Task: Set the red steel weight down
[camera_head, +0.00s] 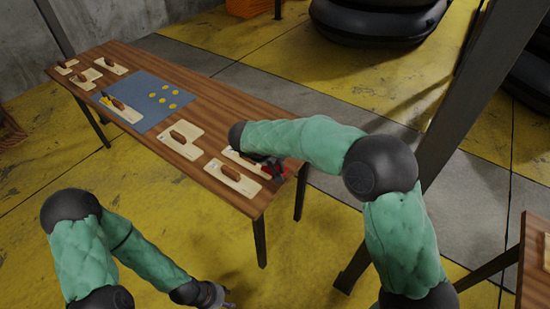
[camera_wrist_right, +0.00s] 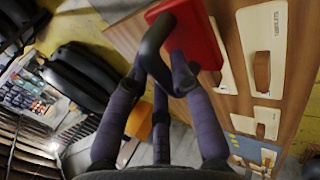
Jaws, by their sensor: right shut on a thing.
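The red steel weight (camera_wrist_right: 192,28) shows in the right wrist view as a red block with a dark loop handle. My right gripper (camera_wrist_right: 162,75) is shut on that handle. In the head view the red weight (camera_head: 275,170) is a small patch at the near right end of the wooden table (camera_head: 236,197), mostly hidden by my right gripper and arm. I cannot tell whether it touches the tabletop. My left gripper (camera_head: 222,299) hangs low at the bottom of the head view, away from the table; its fingers are too small to read.
Cream boards with brown handles (camera_head: 232,178) lie along the table, close to the weight. A blue mat (camera_head: 147,92) with several yellow discs (camera_head: 163,98) lies further left. Dark inflatable boats (camera_head: 370,25) stand behind. A dark post (camera_head: 455,110) rises right of my right arm.

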